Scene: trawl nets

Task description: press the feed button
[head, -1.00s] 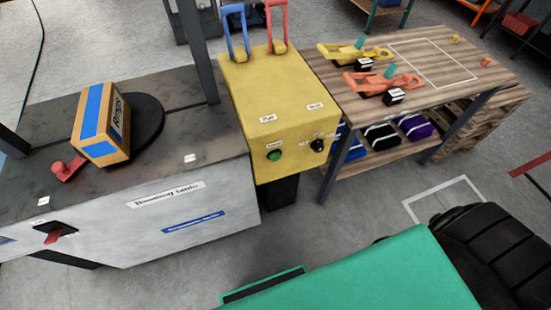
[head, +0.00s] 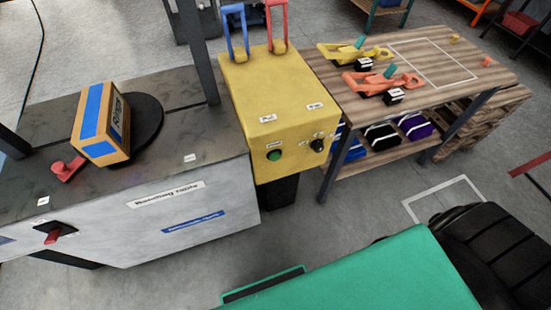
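A round green button (head: 274,155) sits on the front face of the yellow control box (head: 277,90), with a small white label above it that is too blurred to read for sure. A black knob (head: 317,145) is to its right on the same face. A blue lever (head: 236,32) and a red lever (head: 277,27) stand up at the back of the box top. Nothing touches the green button. Neither of my grippers can be made out in the head view.
Left of the box is a grey table (head: 215,175) with a box with blue stripes (head: 100,125) on a black disc (head: 147,118) and a red handle (head: 66,169). Right is a wooden bench (head: 420,65) with yellow (head: 350,52) and orange clamps (head: 380,82).

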